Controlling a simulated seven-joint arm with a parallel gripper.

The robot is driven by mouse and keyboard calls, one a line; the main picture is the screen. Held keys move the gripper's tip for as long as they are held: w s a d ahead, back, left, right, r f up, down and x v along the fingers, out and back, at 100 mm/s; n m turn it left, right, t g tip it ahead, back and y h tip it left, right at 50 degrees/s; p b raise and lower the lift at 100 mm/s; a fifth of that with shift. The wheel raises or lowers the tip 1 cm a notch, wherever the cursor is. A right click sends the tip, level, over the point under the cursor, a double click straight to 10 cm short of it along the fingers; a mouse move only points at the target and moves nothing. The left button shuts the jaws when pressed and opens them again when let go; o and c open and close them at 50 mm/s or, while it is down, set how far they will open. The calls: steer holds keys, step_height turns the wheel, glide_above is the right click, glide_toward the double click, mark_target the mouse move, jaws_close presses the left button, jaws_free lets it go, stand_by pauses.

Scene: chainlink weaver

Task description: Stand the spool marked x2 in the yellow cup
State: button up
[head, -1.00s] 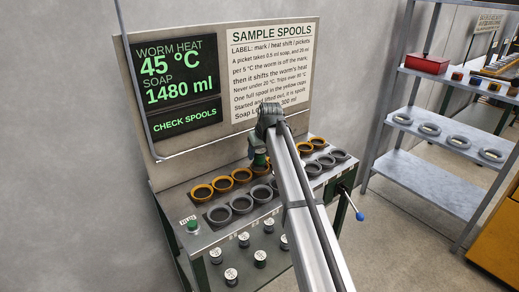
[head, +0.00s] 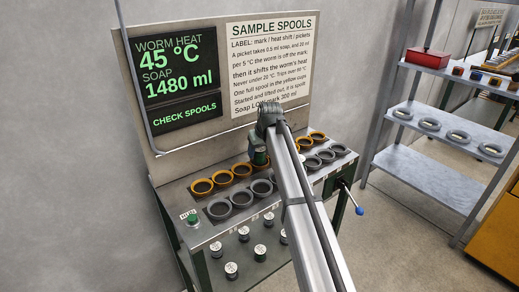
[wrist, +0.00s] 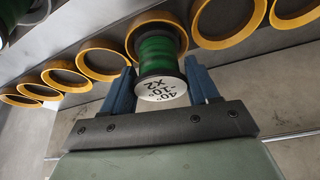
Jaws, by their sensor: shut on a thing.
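The near end reads "40°", "-10°" and "X2". In the wrist view its far end overlaps one of the yellow cups (wrist: 132,38); I cannot tell whether it is inside or just above the rim. In the head view my gripper (head: 260,152) is over the back row of yellow cups (head: 223,179), around the row's middle. The arm hides the cups there.
Grey cups (head: 219,209) form a front row on the bench. Several white-topped spools (head: 231,270) stand on the lower shelf. A green button (head: 192,218) is at the bench's left end. The sign panel (head: 268,75) rises behind. A blue-knobbed lever (head: 359,210) is at the right.

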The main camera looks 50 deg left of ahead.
steer(key=shift+f, duration=0.4)
stand_by(0.4)
steer(key=o, duration=1.3)
steer(key=shift+c, duration=0.2)
steer(key=shift+r, duration=4)
